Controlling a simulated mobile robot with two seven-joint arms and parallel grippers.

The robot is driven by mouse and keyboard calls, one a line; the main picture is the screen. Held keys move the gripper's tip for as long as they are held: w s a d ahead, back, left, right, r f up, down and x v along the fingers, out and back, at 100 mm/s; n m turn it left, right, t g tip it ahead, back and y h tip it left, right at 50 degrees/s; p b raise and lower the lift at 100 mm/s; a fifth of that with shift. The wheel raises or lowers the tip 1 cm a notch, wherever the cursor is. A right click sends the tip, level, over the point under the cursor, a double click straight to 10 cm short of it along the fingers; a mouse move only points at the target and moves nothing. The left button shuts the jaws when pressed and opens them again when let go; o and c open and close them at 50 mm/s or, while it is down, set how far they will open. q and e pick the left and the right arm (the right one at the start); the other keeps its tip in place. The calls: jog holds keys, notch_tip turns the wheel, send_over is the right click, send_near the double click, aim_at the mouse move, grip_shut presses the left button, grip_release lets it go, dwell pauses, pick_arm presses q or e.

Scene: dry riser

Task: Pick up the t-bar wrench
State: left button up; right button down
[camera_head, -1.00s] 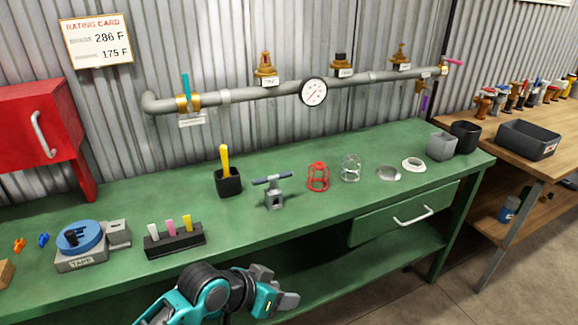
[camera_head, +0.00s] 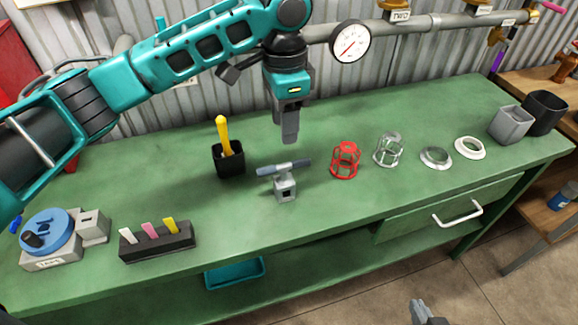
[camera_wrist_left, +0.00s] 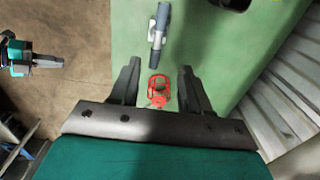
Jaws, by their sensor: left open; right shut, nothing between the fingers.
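The t-bar wrench (camera_head: 285,168) has a blue-grey crossbar and rests on a small grey block-shaped stand (camera_head: 286,190) on the green workbench. In the left wrist view the wrench (camera_wrist_left: 158,28) lies beyond the fingertips, near the top middle. My left gripper (camera_head: 290,138) points down above the bench, a little behind the wrench, apart from it. Its fingers (camera_wrist_left: 158,70) are open and empty in the left wrist view. My right gripper (camera_head: 424,313) shows only in part at the bottom edge of the head view, shut and empty, away from the bench.
A red wire cage (camera_head: 345,160) and a clear cage (camera_head: 389,150) stand right of the wrench. A black cup (camera_head: 229,160) with a yellow tool stands left. A black rack (camera_head: 158,242) holds coloured tags. A pipe with a gauge (camera_head: 350,41) runs behind. The bench front is clear.

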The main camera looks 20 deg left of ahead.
aim_at(284, 164)
pick_arm(q)
jog(key=f, duration=0.7)
jog(key=f+b, duration=0.1)
jog(key=f, duration=0.3)
jog(key=shift+s+a+f, duration=0.1)
jog(key=shift+s+f, duration=0.15)
jog(key=shift+s, duration=0.05)
grip_shut()
